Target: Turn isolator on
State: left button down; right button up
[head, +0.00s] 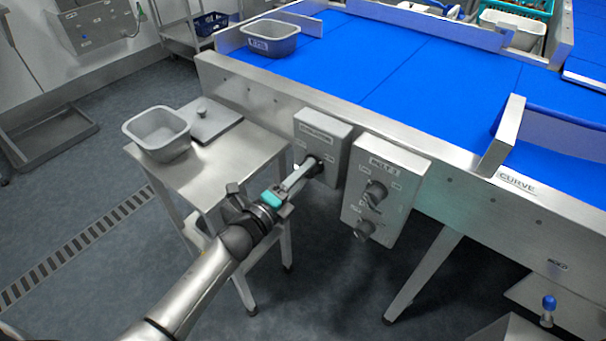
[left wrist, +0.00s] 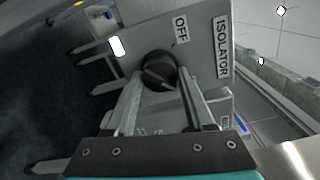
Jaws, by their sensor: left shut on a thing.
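The isolator is a grey box (head: 323,136) on the side of the blue-belted conveyor, with a dark round rotary knob on its front. The left wrist view shows the knob (left wrist: 158,70) close up, with the labels OFF and ISOLATOR on the box face (left wrist: 205,48). My left gripper (head: 308,170) reaches the knob from the lower left, its long fingers shut on it. In the left wrist view the fingertips (left wrist: 160,82) lie on either side of the knob. The knob's exact pointing is hard to tell. My right gripper is not in view.
A second control box (head: 386,190) with two knobs is just right of the isolator. A steel side table (head: 215,165) with a grey tub (head: 158,134) and a flat lidded item (head: 212,120) stands left, close to my arm. The conveyor belt (head: 420,70) lies behind.

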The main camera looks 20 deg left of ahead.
pick_arm(q)
jog(key=shift+c, duration=1.3)
grip_release()
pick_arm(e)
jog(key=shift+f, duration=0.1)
pick_arm(q)
jog(key=p+v, duration=0.2)
jog(key=v, duration=1.3)
jog(key=shift+p, duration=0.35)
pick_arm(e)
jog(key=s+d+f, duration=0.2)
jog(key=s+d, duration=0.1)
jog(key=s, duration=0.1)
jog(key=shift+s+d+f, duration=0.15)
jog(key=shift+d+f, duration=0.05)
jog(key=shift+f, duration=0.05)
pick_arm(q)
jog(key=shift+s+a, duration=0.1)
